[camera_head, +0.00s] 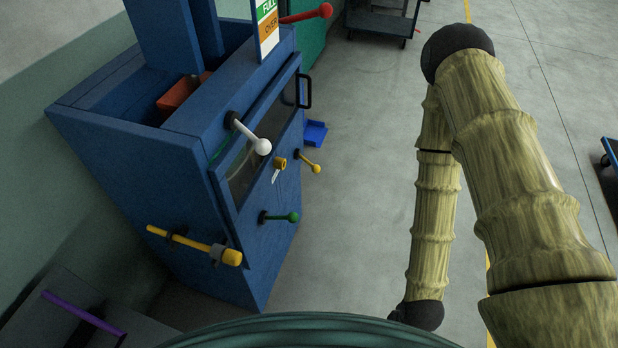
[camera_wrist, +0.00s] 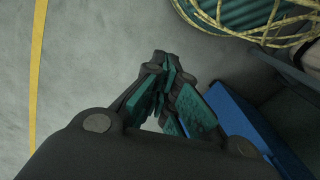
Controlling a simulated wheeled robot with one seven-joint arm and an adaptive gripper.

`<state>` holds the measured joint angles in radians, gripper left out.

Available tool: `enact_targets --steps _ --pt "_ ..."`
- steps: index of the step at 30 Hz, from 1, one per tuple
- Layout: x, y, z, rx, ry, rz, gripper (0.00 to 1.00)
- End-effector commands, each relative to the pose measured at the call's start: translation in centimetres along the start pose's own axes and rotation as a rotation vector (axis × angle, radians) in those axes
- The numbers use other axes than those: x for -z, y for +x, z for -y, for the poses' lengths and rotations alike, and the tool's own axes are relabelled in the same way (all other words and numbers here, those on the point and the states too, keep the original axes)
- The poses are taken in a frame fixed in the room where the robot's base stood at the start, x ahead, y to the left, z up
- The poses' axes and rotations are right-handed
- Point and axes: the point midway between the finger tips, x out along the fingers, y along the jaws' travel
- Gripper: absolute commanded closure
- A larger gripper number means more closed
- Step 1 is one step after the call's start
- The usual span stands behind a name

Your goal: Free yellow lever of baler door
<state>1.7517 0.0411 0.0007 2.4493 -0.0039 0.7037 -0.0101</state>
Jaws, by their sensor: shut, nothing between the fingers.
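The blue baler (camera_head: 165,165) stands left of centre in the head view. Its door (camera_head: 262,145) has a dark window and a black handle (camera_head: 304,91). A small yellow ball-ended lever (camera_head: 312,166) sticks out at the door's right side. A yellow collar-like piece with a pale tag or key (camera_head: 279,166) is just left of it; I cannot tell whether they touch. My gripper (camera_wrist: 163,62) shows in the wrist view with its green-padded fingers closed together and empty, above the floor. It is not visible in the head view.
A blue tray (camera_head: 315,133) lies beyond. The wrist view shows yellow netting (camera_wrist: 262,32).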

Motion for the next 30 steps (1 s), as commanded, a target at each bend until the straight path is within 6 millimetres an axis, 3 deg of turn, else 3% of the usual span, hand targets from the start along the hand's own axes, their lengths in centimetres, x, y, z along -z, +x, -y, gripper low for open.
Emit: enact_targets --steps 5,10,15,22,30 --pt "3.7 2.5 1.5 0.044 -0.140 -0.100 1.00" --pt "10.9 5.1 4.5 0.096 -0.426 -0.310 1.00" --pt "18.2 5.9 7.9 0.100 -0.724 -0.560 1.00" --pt "27.0 4.7 12.3 0.007 -1.091 -0.919 1.00" --pt "34.9 0.6 16.6 -0.252 -1.436 -1.348 1.00"
